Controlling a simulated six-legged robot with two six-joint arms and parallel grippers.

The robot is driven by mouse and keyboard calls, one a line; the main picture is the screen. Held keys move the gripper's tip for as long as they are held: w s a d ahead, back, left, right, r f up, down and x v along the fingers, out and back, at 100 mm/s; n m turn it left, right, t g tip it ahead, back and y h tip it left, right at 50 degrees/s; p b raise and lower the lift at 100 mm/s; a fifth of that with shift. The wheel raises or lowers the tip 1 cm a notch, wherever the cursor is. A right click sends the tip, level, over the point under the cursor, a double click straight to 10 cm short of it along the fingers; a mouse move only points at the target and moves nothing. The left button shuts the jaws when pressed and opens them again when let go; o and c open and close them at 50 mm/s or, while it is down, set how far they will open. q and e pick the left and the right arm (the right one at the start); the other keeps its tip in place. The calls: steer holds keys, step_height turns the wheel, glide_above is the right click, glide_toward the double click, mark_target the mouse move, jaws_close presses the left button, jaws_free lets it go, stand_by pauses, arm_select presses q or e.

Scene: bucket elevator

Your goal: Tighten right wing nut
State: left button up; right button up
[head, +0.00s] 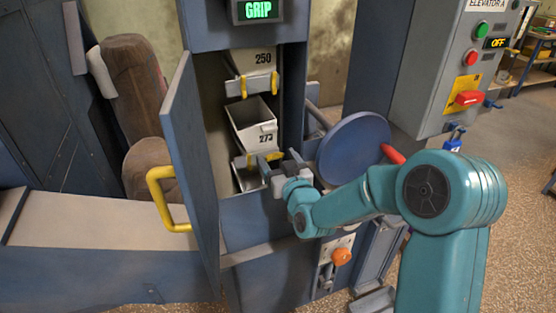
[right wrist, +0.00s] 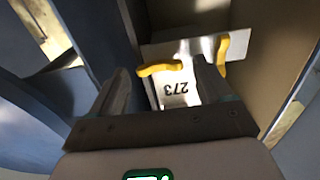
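In the right wrist view the number is upside down. There, one yellow wing nut (right wrist: 160,69) appears between the open fingertips of my right gripper (right wrist: 160,68), and the other (right wrist: 223,52) lies outside the right finger. Contact cannot be told. My left gripper is not in view.
The blue door (head: 192,150) with a yellow handle (head: 160,198) stands open at left. A round blue cover (head: 352,147) is right of the opening, near my right arm. Bucket 250 (head: 254,62) hangs above. A control box (head: 455,70) shows OFF; a display (head: 257,10) reads GRIP.

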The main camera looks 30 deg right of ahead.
steer(key=c, duration=0.9)
steer(key=shift+o, duration=0.2)
steer(key=shift+f+m+b, duration=0.1)
steer(key=shift+m+b, duration=0.2)
steer(key=shift+b, duration=0.25)
steer(key=m+b, duration=0.4)
steer(key=b, duration=0.2)
steer(key=m+b, duration=0.4)
steer(key=b, duration=0.2)
steer(key=m+b, duration=0.4)
steer(key=b, duration=0.2)
steer(key=shift+d+f+m, duration=0.15)
steer(key=shift+f+m, duration=0.15)
steer(key=shift+r+m+b, duration=0.1)
steer(key=shift+m+b, duration=0.9)
steer(key=shift+m, duration=0.2)
steer(key=shift+r+m+b, duration=0.1)
steer(key=shift+m+b, duration=0.7)
steer(key=shift+m, duration=0.6)
steer(key=o, duration=1)
steer(key=shift+o, duration=0.2)
